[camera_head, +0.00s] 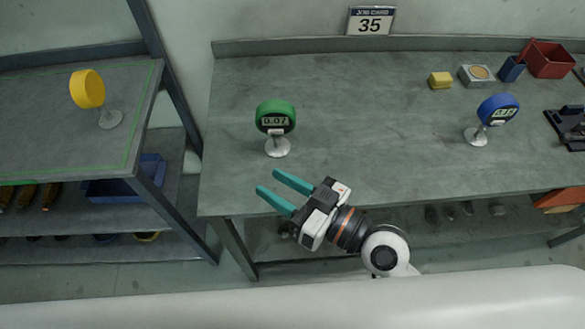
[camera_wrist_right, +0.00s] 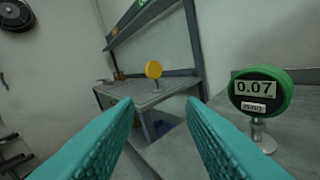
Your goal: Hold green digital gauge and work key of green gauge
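The green digital gauge (camera_head: 276,116) stands upright on a round metal base on the grey workbench, in the left half of its top. Its display reads 0.07. In the right wrist view the gauge (camera_wrist_right: 261,92) is at the right, outside my fingers, and its key marked ZERO (camera_wrist_right: 254,107) shows below the display. My right gripper (camera_head: 266,187) is open and empty, near the bench's front edge, in front of the gauge and apart from it. Its two teal fingers also show in the right wrist view (camera_wrist_right: 160,125). My left gripper is not in view.
A blue gauge (camera_head: 498,109) stands on the bench at the right. A yellow gauge (camera_head: 87,89) stands on a separate table at the left. A yellow block (camera_head: 440,80), a grey box (camera_head: 477,75) and a red bin (camera_head: 549,59) sit at the back right. The bench (camera_head: 360,120) is clear between the gauges.

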